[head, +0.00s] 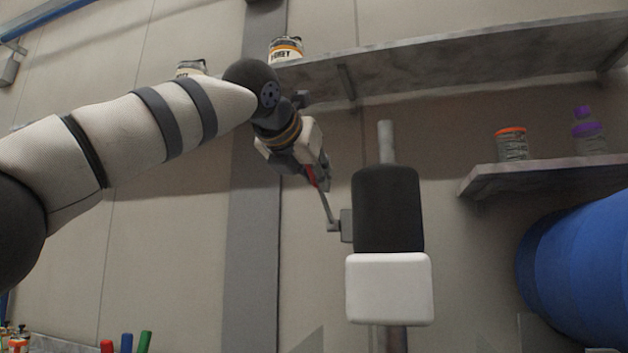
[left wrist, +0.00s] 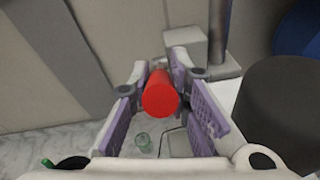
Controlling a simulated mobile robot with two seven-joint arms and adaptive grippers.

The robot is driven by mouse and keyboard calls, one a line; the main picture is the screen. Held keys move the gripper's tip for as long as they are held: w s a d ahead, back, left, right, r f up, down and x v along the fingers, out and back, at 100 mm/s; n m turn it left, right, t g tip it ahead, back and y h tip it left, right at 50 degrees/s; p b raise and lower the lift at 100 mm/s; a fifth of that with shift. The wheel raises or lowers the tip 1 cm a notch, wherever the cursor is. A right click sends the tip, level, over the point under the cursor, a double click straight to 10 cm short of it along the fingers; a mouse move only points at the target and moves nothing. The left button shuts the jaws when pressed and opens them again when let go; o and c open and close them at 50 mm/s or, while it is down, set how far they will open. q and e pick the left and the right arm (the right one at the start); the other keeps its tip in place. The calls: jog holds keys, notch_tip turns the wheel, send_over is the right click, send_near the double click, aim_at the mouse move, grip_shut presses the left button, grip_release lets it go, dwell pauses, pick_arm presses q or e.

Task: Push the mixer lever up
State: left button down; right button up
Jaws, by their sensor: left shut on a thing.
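The mixer (head: 388,210) stands right of centre in the head view, with a black body, a white lower block and a grey pole. Its lever (head: 325,207) is a thin grey rod with a red handle, slanting up and left from a small grey block (head: 346,225) at the mixer's left side. My left gripper (head: 316,173) is shut on the red handle, its fingers partly hiding it. In the left wrist view, the red handle (left wrist: 160,95) lies between the two purple-padded fingers (left wrist: 160,66). My right gripper is not in view.
A long shelf (head: 450,62) with cans runs above my left gripper. A lower shelf (head: 540,176) holds a can and a purple-topped container at right. A large blue drum (head: 580,265) stands at lower right. The wall left of the mixer is clear.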

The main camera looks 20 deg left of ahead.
pick_arm(q)
jog(key=shift+r, duration=0.25)
dwell(0.3)
jog(key=c, duration=1.5)
grip_release()
jog(key=shift+w+f, duration=0.1)
jog(key=v, duration=1.2)
